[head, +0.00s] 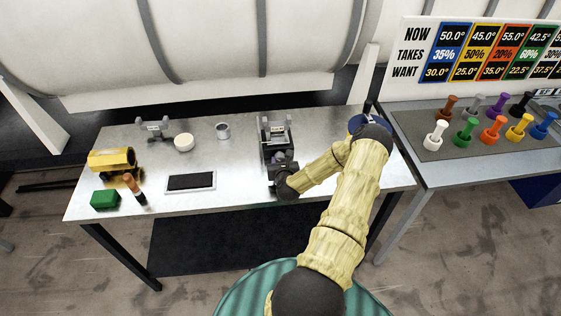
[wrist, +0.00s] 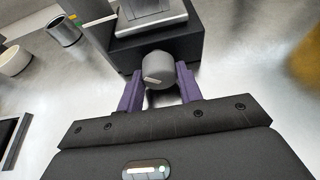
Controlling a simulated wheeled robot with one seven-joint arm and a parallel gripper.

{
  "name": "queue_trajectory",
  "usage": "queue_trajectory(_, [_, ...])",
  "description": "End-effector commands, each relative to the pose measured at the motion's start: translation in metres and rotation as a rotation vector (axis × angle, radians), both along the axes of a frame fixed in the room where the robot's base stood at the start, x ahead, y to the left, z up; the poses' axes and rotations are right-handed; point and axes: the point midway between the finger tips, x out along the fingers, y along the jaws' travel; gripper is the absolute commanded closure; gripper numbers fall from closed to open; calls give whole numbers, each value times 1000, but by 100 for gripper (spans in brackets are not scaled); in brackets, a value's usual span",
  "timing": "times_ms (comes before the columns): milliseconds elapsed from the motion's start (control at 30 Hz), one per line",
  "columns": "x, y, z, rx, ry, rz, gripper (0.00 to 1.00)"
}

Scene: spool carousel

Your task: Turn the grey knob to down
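The grey knob (wrist: 159,68) is a short round cap with a pale bar mark on its face, low and left of centre in the wrist view. It sits on the near side of a dark block (wrist: 190,45) on the metal table. My gripper (wrist: 160,82) has its two purple fingers on either side of the knob, very close to its sides. I cannot tell whether they press on it. In the head view my gripper (head: 282,184) is at the near end of the dark device (head: 280,150), and the knob is hidden there.
On the table (head: 225,200) to the left are a grey cup (head: 223,131), a white round dish (head: 184,143), a black pad (head: 190,181), a yellow device (head: 112,160) and a green block (head: 105,199). A side table with coloured spools (head: 492,129) stands right.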

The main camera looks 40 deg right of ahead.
Motion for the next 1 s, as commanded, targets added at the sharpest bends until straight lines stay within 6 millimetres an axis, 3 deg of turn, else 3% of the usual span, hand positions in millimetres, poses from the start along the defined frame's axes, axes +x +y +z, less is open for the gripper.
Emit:
queue_trajectory(267, [1, 1, 0, -40, 22, 3, 87])
queue_trajectory(600, [2, 2, 0, -228, 136, 2, 87])
queue_trajectory(900, [1, 1, 1, -236, 144, 1, 87])
queue_trajectory(933, [1, 1, 1, -236, 144, 1, 60])
queue_trajectory(1000, [1, 1, 1, -236, 143, 1, 47])
